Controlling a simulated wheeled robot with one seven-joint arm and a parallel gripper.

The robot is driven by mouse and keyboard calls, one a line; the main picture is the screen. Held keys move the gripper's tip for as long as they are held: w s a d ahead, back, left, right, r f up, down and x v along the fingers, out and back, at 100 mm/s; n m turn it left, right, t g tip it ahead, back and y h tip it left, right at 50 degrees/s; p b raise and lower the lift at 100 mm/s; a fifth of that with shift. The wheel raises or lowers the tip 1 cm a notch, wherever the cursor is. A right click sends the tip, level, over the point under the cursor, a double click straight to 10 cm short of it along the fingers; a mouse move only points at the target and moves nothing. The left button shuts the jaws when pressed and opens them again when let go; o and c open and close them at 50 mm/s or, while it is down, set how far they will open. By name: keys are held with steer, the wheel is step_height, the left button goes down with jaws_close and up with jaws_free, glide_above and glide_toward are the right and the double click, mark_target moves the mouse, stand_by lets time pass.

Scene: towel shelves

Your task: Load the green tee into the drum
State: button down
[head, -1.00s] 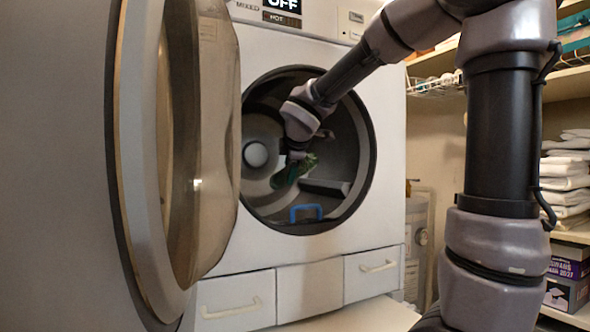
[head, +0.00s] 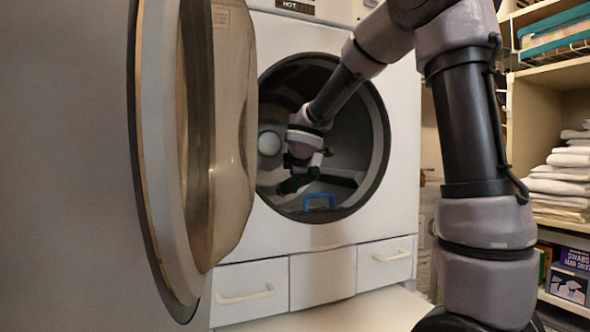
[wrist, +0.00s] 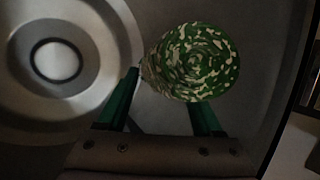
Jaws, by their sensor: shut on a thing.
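The green tee (wrist: 190,62) is a rolled green bundle with cream specks. In the wrist view it sits at the fingertips of my gripper (wrist: 165,92), whose green fingers are shut on it. In the head view the tee (head: 297,182) is a small dark green shape below my gripper (head: 305,166), partly hidden by it. My gripper reaches through the round opening and is inside the drum (head: 345,125). The tee hangs inside the drum; I cannot tell whether it touches the drum wall.
The glass door (head: 225,130) stands open on the left. A blue handle-shaped thing (head: 319,198) sits at the drum's lower front. Drawers (head: 250,290) lie below. Shelves with folded white towels (head: 562,172) and a dark box (head: 570,273) stand on the right.

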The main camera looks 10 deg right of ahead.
steer(key=shift+w+a+f, duration=0.1)
steer(key=shift+w+f, duration=0.15)
steer(key=shift+f, duration=1)
steer(key=shift+w+f, duration=0.2)
steer(key=shift+f, duration=1.05)
